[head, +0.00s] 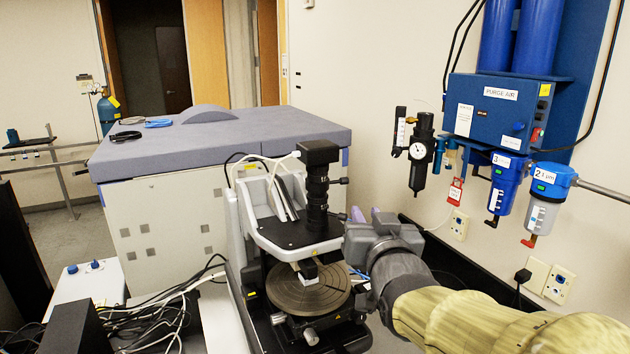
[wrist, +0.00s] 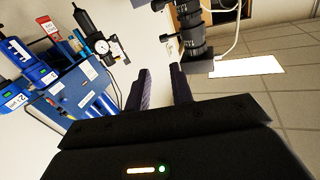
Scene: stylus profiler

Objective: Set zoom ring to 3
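The black lens tube (head: 317,192) stands upright above the profiler's black deck, under a square camera head. It carries several ring bands and small side knobs. I cannot tell which band is the zoom ring, and no numbers can be read. The tube also shows at the top of the wrist view (wrist: 193,38), right of centre. My gripper (head: 366,212) is to the right of the tube in the head view, apart from it. In the wrist view my gripper (wrist: 159,72) has its two purple-grey fingers spread, with nothing between them.
The profiler's round stage (head: 308,295) is below the deck. A wall regulator with a gauge (head: 418,152) and blue purge-air filters (head: 506,180) are at the right. A grey cabinet (head: 170,215) stands behind. Loose cables (head: 160,320) lie at the front left.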

